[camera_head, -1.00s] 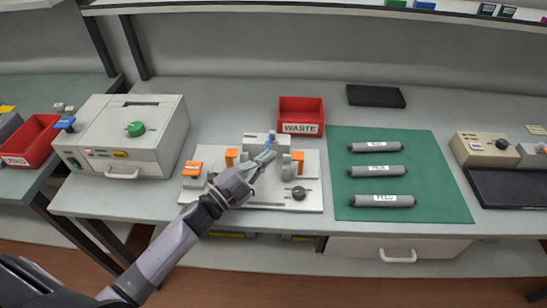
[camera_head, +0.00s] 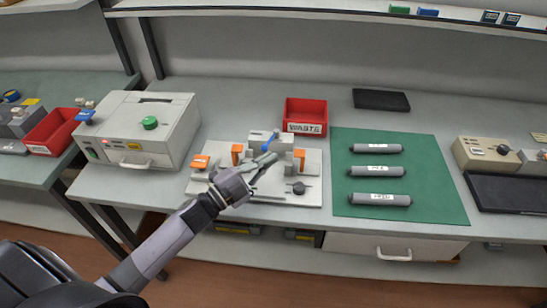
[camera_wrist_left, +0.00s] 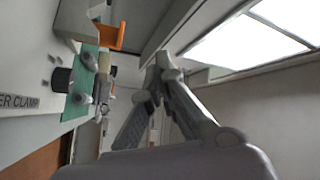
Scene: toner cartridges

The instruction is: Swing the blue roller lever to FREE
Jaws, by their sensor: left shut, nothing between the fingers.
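The left wrist view shows the shut fingers (camera_wrist_left: 158,82) close up, and I cannot make out the lever there. My right gripper is not in view.
An orange tab (camera_wrist_left: 110,36) and a black knob (camera_wrist_left: 62,80) show in the wrist view. A red WASTE bin (camera_head: 305,112) stands behind the fixture. A green mat (camera_head: 410,145) with three grey cartridges lies to the right. A pale machine (camera_head: 150,110) stands left.

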